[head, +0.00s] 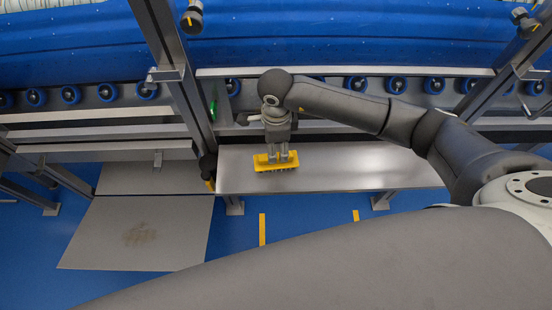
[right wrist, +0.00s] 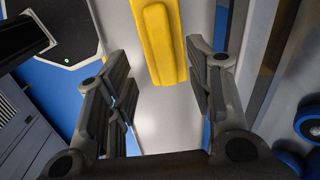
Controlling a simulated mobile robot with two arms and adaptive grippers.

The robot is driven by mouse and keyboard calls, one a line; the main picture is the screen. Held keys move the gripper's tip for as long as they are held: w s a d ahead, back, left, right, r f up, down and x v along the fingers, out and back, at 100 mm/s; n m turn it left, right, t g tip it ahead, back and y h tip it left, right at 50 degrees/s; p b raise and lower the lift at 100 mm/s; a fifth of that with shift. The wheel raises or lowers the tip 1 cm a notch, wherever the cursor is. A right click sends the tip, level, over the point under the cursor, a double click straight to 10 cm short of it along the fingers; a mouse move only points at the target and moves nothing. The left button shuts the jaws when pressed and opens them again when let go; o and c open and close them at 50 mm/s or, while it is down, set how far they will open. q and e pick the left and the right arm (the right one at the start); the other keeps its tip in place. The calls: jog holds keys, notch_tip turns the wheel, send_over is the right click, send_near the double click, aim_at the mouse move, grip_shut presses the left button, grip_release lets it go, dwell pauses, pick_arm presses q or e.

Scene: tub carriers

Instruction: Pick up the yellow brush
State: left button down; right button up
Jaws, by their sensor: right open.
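The yellow brush (head: 261,166) lies on the metal shelf (head: 350,170), towards its left end, with dark bristles along its near edge. My right gripper (head: 277,153) reaches down over the brush, its fingers overlapping the block in the head view. In the right wrist view the yellow brush (right wrist: 160,42) shows between and beyond the two open finger pairs of my right gripper (right wrist: 160,82), with a gap on both sides. The fingers are apart and not closed on it. My left gripper is not in view.
A conveyor with blue rollers (head: 147,90) and a blue belt (head: 330,40) runs behind the shelf. A metal post (head: 185,85) stands left of the shelf. The shelf right of the brush is bare. A grey floor plate (head: 105,225) lies at left.

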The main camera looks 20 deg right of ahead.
notch_tip(320, 180, down, 4)
jog(key=shift+w+p, duration=0.15)
jog(key=shift+p, duration=0.55)
jog(key=shift+f, duration=0.65)
grip_shut()
